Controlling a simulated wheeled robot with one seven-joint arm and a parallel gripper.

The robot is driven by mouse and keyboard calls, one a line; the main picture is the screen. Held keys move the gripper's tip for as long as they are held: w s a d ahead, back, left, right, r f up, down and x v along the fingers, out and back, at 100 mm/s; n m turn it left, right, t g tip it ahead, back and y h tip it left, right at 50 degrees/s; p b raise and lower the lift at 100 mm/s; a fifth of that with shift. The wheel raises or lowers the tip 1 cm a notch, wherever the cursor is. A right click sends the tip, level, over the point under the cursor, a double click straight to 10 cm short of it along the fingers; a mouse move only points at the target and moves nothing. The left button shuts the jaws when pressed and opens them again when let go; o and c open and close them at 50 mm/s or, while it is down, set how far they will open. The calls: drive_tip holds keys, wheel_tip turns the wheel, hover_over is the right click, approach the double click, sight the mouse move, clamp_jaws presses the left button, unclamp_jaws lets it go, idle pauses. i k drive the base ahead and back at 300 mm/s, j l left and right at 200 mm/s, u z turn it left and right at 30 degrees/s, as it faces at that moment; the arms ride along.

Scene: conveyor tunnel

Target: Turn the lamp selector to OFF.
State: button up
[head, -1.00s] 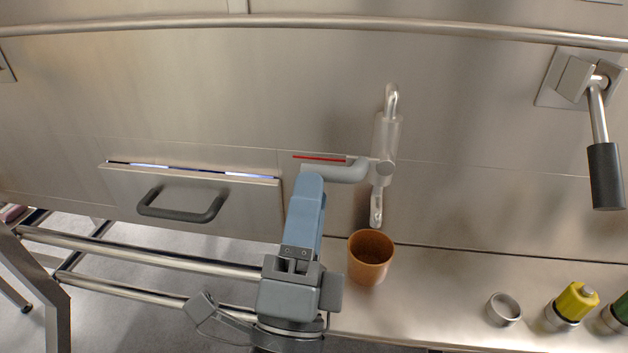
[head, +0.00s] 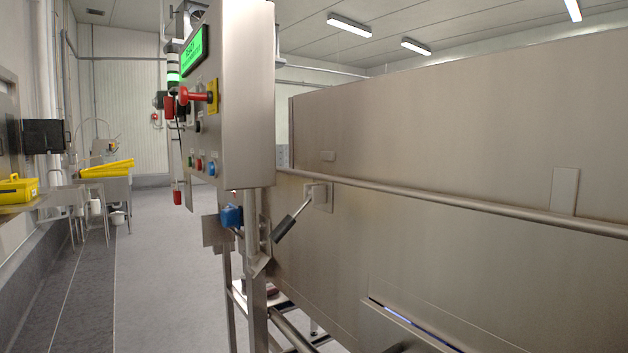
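The control box (head: 246,95) stands at the left of the machine on a steel post, its front seen at a steep angle. Its face has a lit green display (head: 194,51), a red rotary handle (head: 198,96) on a yellow plate, and a row of small coloured buttons (head: 199,164). A small dark control (head: 197,127) sits between the handle and the buttons. I cannot tell which control is the lamp selector or where it points. My gripper is not in view.
A lever with a black grip (head: 284,229) sticks out from the machine wall. A long steel rail (head: 450,205) runs along that wall. A blue device (head: 231,215) is below the box. Open grey floor (head: 170,260) lies to the left, with yellow trays (head: 107,169) beyond.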

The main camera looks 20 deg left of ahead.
sight(181, 111)
drive_tip(key=u, duration=1.25)
